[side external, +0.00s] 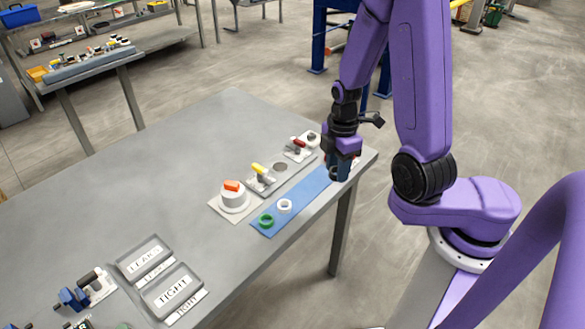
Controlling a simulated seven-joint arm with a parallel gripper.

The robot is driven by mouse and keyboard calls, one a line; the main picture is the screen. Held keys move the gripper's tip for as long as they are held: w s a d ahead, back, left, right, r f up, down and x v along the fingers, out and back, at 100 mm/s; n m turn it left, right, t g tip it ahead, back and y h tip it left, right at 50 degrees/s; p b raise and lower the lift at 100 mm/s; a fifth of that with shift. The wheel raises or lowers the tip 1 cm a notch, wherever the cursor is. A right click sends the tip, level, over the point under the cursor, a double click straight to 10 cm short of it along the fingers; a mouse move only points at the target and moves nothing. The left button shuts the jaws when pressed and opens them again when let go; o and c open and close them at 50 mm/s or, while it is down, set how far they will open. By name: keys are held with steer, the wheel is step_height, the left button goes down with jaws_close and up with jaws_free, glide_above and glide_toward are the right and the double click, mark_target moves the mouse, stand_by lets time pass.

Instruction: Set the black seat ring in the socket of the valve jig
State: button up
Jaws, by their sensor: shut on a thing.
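My gripper (340,171) is low over the far right end of a blue mat (309,191), near the table's right edge. It is shut on a small dark thing, which looks like the black seat ring (334,175); the fingers partly hide it.
A green ring (266,220) and a white ring (284,205) lie on the mat's near left part. Two grey trays, labelled LEAKS (145,257) and TIGHT (172,290), lie at the front. The table's left and back area (190,135) is clear.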

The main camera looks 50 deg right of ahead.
steer(key=w+d, duration=0.2)
steer(key=w, duration=0.6)
glide_above(280, 167)
steer(key=s, duration=0.1)
steer(key=f, duration=0.7)
steer(key=shift+s+a+f, duration=0.1)
steer(key=shift+s+f, duration=0.1)
steer(key=shift+f, duration=0.2)
steer(key=shift+w+f, duration=0.55)
steer(key=shift+f, duration=0.05)
steer(key=shift+w+f, duration=0.1)
steer(key=shift+f, duration=1.6)
steer(key=shift+f, duration=0.1)
steer(key=o, duration=1.1)
